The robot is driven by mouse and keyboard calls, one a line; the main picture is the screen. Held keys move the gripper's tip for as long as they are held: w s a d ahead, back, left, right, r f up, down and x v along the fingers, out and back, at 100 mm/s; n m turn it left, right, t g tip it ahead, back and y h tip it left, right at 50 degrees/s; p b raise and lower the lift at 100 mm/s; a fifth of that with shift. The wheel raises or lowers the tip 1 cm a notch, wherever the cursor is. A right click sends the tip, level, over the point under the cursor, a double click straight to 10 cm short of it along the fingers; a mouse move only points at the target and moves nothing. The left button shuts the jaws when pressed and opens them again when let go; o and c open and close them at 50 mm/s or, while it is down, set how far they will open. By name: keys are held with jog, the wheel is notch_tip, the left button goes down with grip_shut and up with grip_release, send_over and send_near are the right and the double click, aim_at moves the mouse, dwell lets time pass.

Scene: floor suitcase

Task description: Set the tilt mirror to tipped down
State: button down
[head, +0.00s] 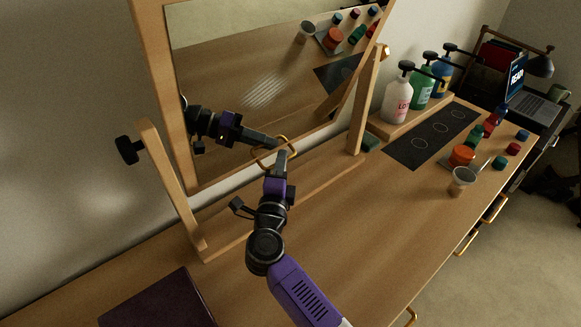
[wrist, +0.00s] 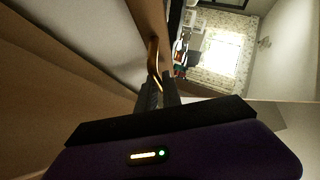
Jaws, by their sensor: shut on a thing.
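The tilt mirror (head: 245,85) has a wooden frame and hangs between two wooden posts on the dresser top. A dark knob (head: 128,150) sits at its left post. A brass ring handle (head: 262,153) is at the lower edge of the frame. My gripper (head: 280,158) is shut on this handle, and the mirror glass shows its reflection. In the wrist view the fingers (wrist: 162,88) close around the brass handle (wrist: 153,58) beside the frame. The mirror looks tilted; the fingers partly hide the handle.
Pump bottles (head: 397,98) stand on a wooden riser to the right of the mirror. A dark mat (head: 432,137), small coloured jars (head: 461,157) and a clear cup (head: 462,181) are at the right. A dark purple book-like object (head: 160,302) lies at front left.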

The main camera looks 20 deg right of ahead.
jog(key=shift+w+a, duration=0.3)
jog(key=shift+w, duration=0.3)
jog(key=c, duration=1.8)
grip_release()
jog(key=shift+w, duration=0.1)
jog(key=shift+r, duration=0.15)
jog(key=shift+r, duration=0.1)
jog(key=shift+a, duration=0.1)
jog(key=shift+f+v, duration=0.15)
jog(key=shift+v, duration=1.8)
jog(key=shift+f+v, duration=0.1)
jog(key=shift+v, duration=1.9)
